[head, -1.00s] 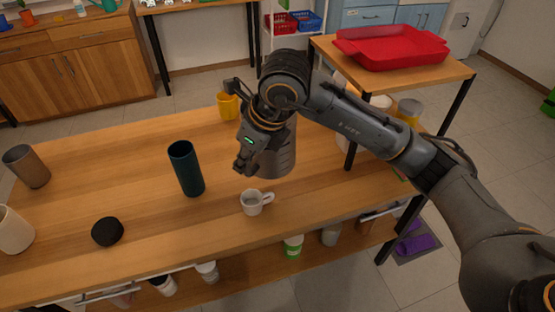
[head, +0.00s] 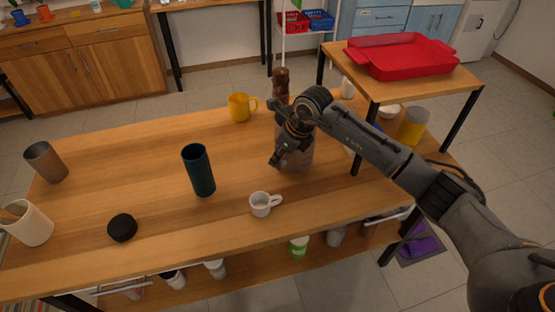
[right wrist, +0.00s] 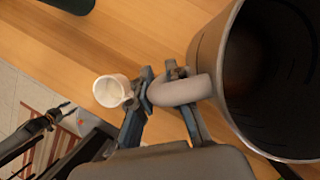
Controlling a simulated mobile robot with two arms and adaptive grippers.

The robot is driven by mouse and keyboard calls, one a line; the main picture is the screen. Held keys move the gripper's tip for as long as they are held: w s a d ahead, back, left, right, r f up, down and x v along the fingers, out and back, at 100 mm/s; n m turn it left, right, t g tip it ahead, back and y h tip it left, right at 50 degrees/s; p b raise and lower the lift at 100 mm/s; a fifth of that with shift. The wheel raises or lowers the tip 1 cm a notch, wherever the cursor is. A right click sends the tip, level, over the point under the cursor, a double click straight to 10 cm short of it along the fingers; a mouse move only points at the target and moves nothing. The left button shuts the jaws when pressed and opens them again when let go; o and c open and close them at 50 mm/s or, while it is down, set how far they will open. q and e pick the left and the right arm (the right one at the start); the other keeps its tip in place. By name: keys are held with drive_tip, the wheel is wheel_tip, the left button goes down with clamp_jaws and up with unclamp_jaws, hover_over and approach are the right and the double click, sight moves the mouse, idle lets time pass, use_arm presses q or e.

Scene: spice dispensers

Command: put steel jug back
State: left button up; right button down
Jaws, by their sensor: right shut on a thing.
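The steel jug (head: 301,153) is grey and upright over the right half of the wooden table, partly hidden behind my right gripper (head: 279,160). In the right wrist view its dark open mouth (right wrist: 265,60) fills the right side. My right gripper, also in that view (right wrist: 160,82), is shut on the jug's thick rounded handle (right wrist: 182,90). The jug's base is low near the tabletop; I cannot tell whether it touches. My left gripper does not show in the head view.
A white cup (head: 261,204) stands just in front of the jug. A brown mill (head: 281,84) and a yellow mug (head: 239,107) stand behind it. A dark teal tumbler (head: 199,170) is to the left. A raised shelf with a red tray (head: 400,55) is at the right.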

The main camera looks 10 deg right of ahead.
drive_tip(key=shift+a+f, duration=0.1)
drive_tip(key=shift+f, duration=0.5)
drive_tip(key=shift+f+p, duration=0.3)
drive_tip(key=shift+f, duration=0.15)
drive_tip(key=c, duration=1.3)
unclamp_jaws()
drive_tip(key=shift+s+f, duration=0.1)
